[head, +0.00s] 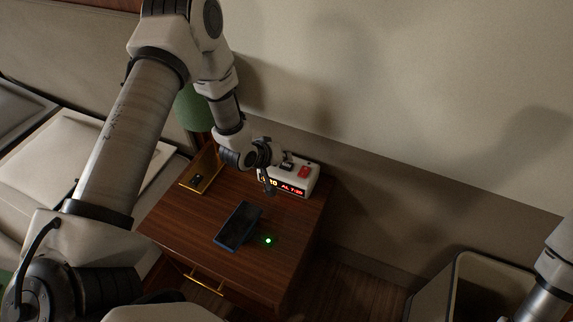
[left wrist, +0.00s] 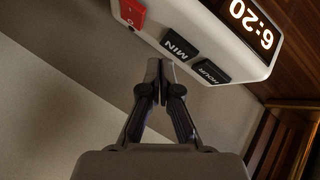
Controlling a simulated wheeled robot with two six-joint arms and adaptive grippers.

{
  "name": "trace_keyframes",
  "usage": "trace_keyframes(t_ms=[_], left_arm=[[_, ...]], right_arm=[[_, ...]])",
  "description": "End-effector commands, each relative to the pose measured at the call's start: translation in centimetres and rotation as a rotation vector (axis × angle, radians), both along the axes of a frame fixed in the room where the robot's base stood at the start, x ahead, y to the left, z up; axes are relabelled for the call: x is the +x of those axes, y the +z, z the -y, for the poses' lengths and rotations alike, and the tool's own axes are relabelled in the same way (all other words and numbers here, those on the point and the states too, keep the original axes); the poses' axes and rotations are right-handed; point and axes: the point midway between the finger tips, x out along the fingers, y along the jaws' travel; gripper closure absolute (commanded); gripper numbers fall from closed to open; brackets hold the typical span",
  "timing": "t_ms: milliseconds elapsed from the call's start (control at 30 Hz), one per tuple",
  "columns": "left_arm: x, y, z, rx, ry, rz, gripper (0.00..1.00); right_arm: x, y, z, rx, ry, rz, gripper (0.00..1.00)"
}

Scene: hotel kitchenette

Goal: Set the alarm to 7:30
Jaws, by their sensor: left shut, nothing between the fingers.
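The white alarm clock (head: 309,183) stands at the back right of the wooden nightstand. Its lit display is partly behind my gripper; small digits on the right look like AL 7:30, too small to be sure. In the left wrist view the clock (left wrist: 222,42) shows a MIN button (left wrist: 180,47), an HOUR button (left wrist: 211,73), a red button (left wrist: 132,13) and digits that appear to read 6:20. My left gripper (head: 269,189) is shut and empty at the clock. Its tips (left wrist: 162,75) appear just beside the MIN button; contact cannot be told. My right gripper is out of view.
On the nightstand (head: 175,222) lie a dark phone (head: 238,226) and a gold-edged tray (head: 201,172). A green light dot shows beside the phone. A green lamp (head: 193,110) stands behind my left arm. The wall is close behind the clock; a bin (head: 460,262) stands right.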

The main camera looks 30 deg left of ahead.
Motion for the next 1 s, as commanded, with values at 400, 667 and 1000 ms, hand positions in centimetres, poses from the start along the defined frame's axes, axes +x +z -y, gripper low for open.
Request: trace_keyframes(t_ms=[400,667,1000], left_arm=[[0.00,0.00,0.00,0.000,0.000,0.000,1.00],[-0.02,-0.90,0.00,0.000,0.000,0.000,1.00],[-0.02,-0.86,0.00,0.000,0.000,0.000,1.00]], right_arm=[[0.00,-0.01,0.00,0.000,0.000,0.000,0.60],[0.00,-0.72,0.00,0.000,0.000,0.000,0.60],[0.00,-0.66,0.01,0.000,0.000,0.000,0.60]])
